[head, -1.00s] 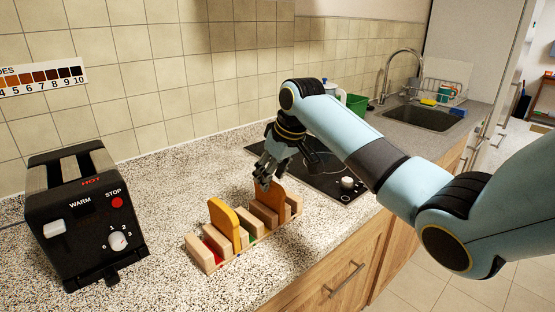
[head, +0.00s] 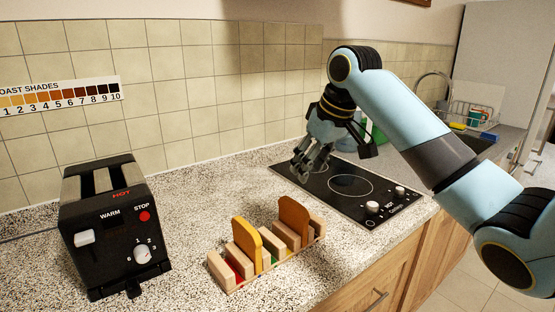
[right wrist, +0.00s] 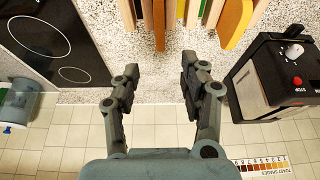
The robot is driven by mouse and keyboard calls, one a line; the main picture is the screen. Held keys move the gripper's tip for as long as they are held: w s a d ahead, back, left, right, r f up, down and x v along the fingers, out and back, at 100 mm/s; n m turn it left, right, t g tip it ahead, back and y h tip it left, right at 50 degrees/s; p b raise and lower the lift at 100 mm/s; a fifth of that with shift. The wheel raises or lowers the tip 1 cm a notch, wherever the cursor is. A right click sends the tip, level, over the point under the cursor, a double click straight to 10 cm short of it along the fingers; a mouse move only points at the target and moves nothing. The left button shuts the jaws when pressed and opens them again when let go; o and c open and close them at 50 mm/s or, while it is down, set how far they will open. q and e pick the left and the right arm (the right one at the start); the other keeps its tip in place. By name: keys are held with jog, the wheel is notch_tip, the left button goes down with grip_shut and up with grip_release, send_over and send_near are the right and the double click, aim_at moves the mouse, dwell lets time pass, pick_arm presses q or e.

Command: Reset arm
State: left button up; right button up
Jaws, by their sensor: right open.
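My right gripper (head: 312,166) is open and empty, raised above the cooktop's left part in the head view. In the right wrist view its two fingers (right wrist: 155,90) stand apart with nothing between them. The wooden toast rack (head: 270,262) stands on the counter, in front of and to the left of the gripper, apart from it. The rack holds a yellow toast slice (head: 247,243) and a browner toast slice (head: 294,220), both upright. The rack also shows at the top of the right wrist view (right wrist: 193,12). My left gripper is not in view.
A black toaster (head: 107,232) with a HOT label stands at the left; its slots look empty. The cooktop (head: 350,188) lies right of the rack. A toast shades chart (head: 60,96) is on the tiled wall. A green container (head: 376,135) is partly behind my arm. Counter between toaster and rack is clear.

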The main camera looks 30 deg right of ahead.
jog(key=s+a+f, duration=0.6)
jog(key=s+f, duration=0.3)
jog(key=s, duration=0.2)
jog(key=s+a+f+g+h, duration=0.1)
jog(key=s+a, duration=0.1)
jog(key=s, duration=0.8)
jog(key=s+a+f+h, duration=0.1)
jog(key=s, duration=0.9)
notch_tip(320, 180, down, 38)
jog(key=s+d+g+b, duration=0.1)
jog(key=s+d+b, duration=0.1)
jog(key=b, duration=0.7)
jog(key=s+d+f+m+g+b, duration=0.1)
jog(key=s+f+b, duration=0.6)
jog(key=s+f, duration=1)
notch_tip(320, 180, down, 4)
jog(key=shift+s+f+g+y, duration=0.1)
jog(key=shift+s+g+y, duration=0.15)
jog(key=shift+g+y, duration=0.05)
